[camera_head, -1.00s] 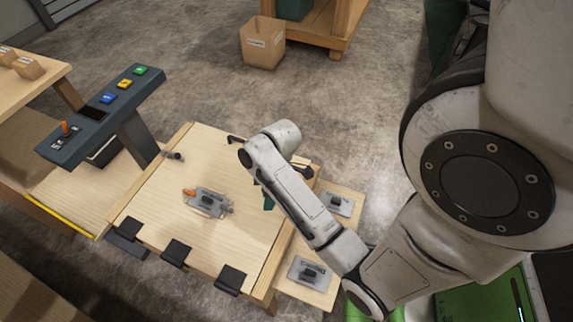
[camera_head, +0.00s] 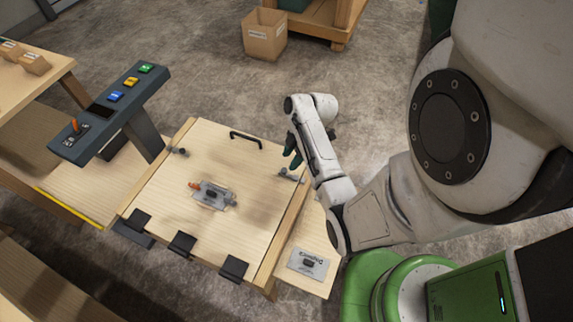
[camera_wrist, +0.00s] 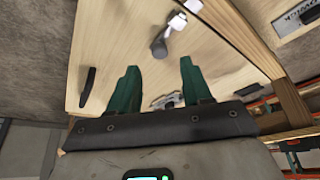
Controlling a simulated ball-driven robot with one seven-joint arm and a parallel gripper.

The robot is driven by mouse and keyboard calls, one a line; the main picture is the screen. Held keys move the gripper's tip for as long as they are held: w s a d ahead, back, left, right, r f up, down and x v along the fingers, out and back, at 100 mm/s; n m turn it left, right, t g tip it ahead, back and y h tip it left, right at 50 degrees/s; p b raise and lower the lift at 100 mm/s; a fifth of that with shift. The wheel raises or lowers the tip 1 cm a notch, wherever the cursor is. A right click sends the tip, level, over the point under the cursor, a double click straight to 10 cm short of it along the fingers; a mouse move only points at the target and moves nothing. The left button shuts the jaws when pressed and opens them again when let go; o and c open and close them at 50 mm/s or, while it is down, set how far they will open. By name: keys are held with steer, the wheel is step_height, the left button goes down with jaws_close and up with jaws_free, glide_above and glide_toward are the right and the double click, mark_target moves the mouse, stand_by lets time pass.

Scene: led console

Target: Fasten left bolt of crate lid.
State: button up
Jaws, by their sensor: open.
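The pale wooden crate lid (camera_head: 170,220) lies flat and closed, with a black handle (camera_head: 245,138) at its far edge. A small grey bolt (camera_head: 179,152) sits at the lid's left edge in the head view. Another bolt (camera_head: 287,175) sits at the right edge, partly behind my arm, and shows in the wrist view as a grey knobbed rod (camera_wrist: 165,40) near a light catch (camera_wrist: 192,6). My gripper (camera_head: 291,150) has dark green fingers and hovers over the lid's right side. In the wrist view its fingers (camera_wrist: 159,64) are apart and empty, below the bolt, not touching it.
A grey plate with an orange-tipped lever (camera_head: 212,195) lies mid-lid. Black hinges (camera_head: 182,243) line the near edge. A button console (camera_head: 105,112) stands at the left. A label plate (camera_head: 309,262) lies on the right side shelf. A cardboard box (camera_head: 264,36) stands on the floor behind.

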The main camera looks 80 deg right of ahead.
mark_target(284, 170)
steer(key=shift+x, duration=2.4)
jaws_close()
